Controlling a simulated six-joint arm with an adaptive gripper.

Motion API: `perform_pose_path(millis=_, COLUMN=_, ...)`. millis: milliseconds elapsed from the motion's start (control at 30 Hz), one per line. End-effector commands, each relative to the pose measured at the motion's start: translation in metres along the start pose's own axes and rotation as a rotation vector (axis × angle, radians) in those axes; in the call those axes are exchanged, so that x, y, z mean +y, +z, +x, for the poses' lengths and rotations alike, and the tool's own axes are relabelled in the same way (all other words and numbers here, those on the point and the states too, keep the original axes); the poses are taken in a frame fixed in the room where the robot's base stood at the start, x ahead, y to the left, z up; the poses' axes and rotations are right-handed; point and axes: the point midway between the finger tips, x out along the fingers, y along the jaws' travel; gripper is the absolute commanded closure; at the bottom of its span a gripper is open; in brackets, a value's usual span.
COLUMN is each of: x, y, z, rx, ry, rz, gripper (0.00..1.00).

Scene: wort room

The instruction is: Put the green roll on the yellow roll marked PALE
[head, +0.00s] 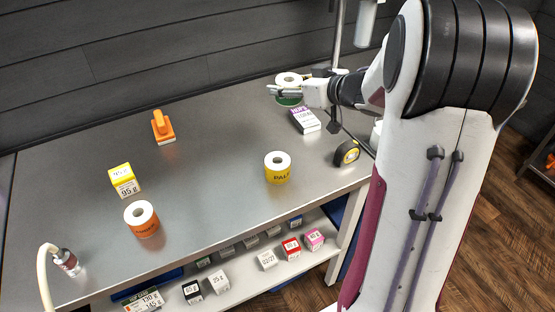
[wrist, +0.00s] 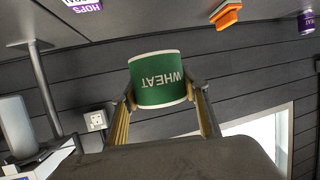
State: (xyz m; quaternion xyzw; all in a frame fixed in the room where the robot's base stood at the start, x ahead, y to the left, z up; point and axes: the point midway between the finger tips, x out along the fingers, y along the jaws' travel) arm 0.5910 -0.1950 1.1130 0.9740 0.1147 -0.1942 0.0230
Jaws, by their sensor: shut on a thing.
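The green roll, marked WHEAT (wrist: 157,80), is between the fingers of my gripper (wrist: 161,95) in the wrist view, where it appears upside down. In the head view, my gripper (head: 290,90) is shut on the green roll (head: 289,101) near the back of the table; the fingers cover its middle. Its white top shows above them. The yellow roll marked PALE (head: 278,174) stands upright on the table, nearer the front, apart from my gripper. Its top is clear.
An orange roll (head: 145,226), a yellow box (head: 121,176) and an orange-handled block (head: 163,127) stand left. The table's middle is clear. Several small boxes sit on the lower shelf.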

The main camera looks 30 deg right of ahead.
Motion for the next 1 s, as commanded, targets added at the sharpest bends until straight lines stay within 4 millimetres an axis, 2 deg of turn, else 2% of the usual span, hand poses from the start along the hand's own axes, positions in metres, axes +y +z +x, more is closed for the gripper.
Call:
perform_pose_path(millis=67, x=-0.003, y=0.003, z=-0.014, rx=0.001, ry=-0.034, rz=-0.014, gripper=0.79)
perform_pose_path(millis=200, x=-0.023, y=0.012, z=-0.035, rx=0.0, ry=-0.128, rz=-0.052, gripper=0.79)
perform_pose_path(millis=400, x=-0.069, y=0.027, z=-0.05, rx=0.0, ry=-0.28, rz=-0.114, gripper=0.79)
perform_pose_path(millis=533, x=-0.089, y=0.034, z=-0.055, rx=0.001, ry=-0.339, rz=-0.139, gripper=0.79)
perform_pose_path(millis=667, x=-0.097, y=0.033, z=-0.058, rx=0.001, ry=-0.358, rz=-0.15, gripper=0.79)
perform_pose_path(millis=1000, x=-0.097, y=0.033, z=-0.058, rx=0.001, ry=-0.353, rz=-0.147, gripper=0.79)
